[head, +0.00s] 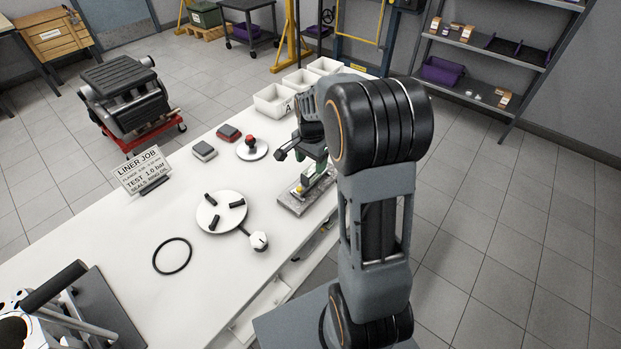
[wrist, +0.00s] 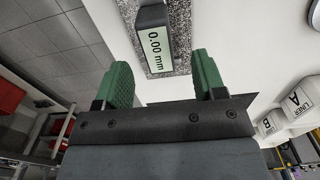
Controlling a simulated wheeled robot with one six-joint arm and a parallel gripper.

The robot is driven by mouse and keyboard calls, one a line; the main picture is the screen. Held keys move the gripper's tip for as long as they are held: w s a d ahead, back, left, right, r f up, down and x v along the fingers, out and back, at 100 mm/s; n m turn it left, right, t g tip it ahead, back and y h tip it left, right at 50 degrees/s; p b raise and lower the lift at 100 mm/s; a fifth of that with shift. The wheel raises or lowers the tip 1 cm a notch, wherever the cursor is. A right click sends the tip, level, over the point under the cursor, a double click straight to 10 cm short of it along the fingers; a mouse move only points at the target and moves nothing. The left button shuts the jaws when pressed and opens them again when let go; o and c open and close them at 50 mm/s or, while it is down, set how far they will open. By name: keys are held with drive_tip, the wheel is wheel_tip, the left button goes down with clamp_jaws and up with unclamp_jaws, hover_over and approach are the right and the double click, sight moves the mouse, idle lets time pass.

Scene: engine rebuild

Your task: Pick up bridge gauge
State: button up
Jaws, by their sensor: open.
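The bridge gauge (wrist: 154,20) shows in the wrist view as a dark block with a pale display reading 0.00 mm. It sits over a speckled granite plate (wrist: 122,12). My gripper (wrist: 161,68) is open, with one green finger on each side of the gauge's near end and a gap on both sides. I cannot tell how deep the gauge lies between the fingers. In the head view my gripper (head: 311,172) is over the granite plate (head: 292,207), and my arm and gripper hide most of the gauge.
White bins (head: 274,102) stand behind my gripper. On the white bench (head: 120,240) are a round plate with black pieces (head: 222,212), a black ring (head: 172,256), a red-knobbed disc (head: 252,149) and a sign (head: 143,170). The bench's middle has bare patches.

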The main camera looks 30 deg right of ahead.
sight(311, 178)
drive_tip(key=shift+s+a+f, duration=0.1)
drive_tip(key=shift+s+f, duration=0.05)
drive_tip(key=shift+f, duration=3.35)
clamp_jaws()
